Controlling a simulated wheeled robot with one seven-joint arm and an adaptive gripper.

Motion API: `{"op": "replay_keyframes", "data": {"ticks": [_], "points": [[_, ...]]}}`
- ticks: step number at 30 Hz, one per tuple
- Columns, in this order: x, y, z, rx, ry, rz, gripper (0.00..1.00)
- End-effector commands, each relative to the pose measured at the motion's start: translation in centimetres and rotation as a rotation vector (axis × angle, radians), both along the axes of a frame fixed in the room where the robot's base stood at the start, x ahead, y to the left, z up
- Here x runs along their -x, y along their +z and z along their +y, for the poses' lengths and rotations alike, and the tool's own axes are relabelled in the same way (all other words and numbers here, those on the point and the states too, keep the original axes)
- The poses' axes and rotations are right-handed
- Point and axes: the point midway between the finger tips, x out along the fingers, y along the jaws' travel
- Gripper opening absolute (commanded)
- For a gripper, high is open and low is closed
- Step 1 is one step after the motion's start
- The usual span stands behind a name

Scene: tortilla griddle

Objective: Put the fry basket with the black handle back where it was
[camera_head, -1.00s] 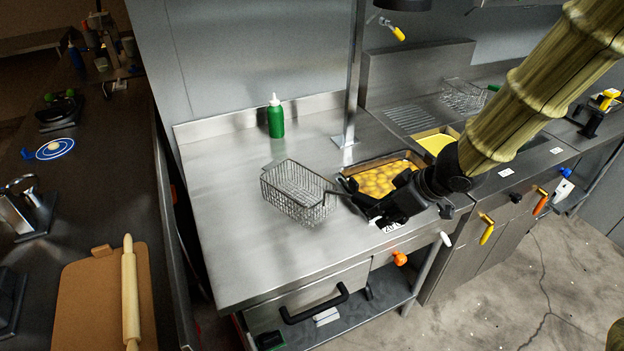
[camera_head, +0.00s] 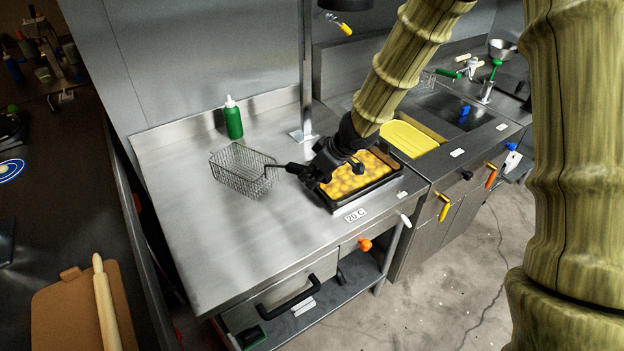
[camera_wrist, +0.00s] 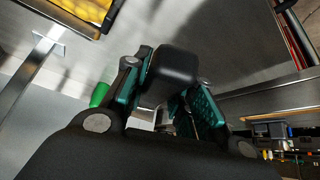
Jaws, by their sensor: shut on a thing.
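The wire fry basket (camera_head: 236,172) is over the left part of the steel counter, left of the fryer. Whether it touches the counter is hard to tell. Its black handle points right, toward my gripper (camera_head: 306,173). My gripper is shut on this handle, beside and above the left edge of the fryer. In the wrist view the black handle (camera_wrist: 172,68) sits between the two teal finger pads; the wire cage is mostly hidden there. The fryer well (camera_head: 338,207) holds yellow-orange oil (camera_head: 358,183) and is partly covered by my gripper.
A green bottle (camera_head: 233,121) stands at the back of the counter (camera_head: 220,245). A metal post (camera_head: 306,90) rises behind the fryer. A yellow basin (camera_head: 410,138) lies to the right. The counter's front left is bare.

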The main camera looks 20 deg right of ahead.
Motion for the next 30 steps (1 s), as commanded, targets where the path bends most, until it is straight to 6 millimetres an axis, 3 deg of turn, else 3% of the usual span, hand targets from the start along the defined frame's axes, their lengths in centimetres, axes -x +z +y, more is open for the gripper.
{"op": "replay_keyframes", "data": {"ticks": [5,18,27,28,30], "points": [[-0.9,0.1,0.3,0.0,0.001,-0.001,0.0],[-0.9,-3.3,0.2,0.001,0.0,-0.001,0.0],[-0.8,-3.6,0.2,0.002,0.0,0.0,0.0],[-0.7,-3.7,0.2,0.002,0.001,0.001,0.32],[-0.7,-3.7,0.2,0.001,0.0,0.002,0.44]]}}
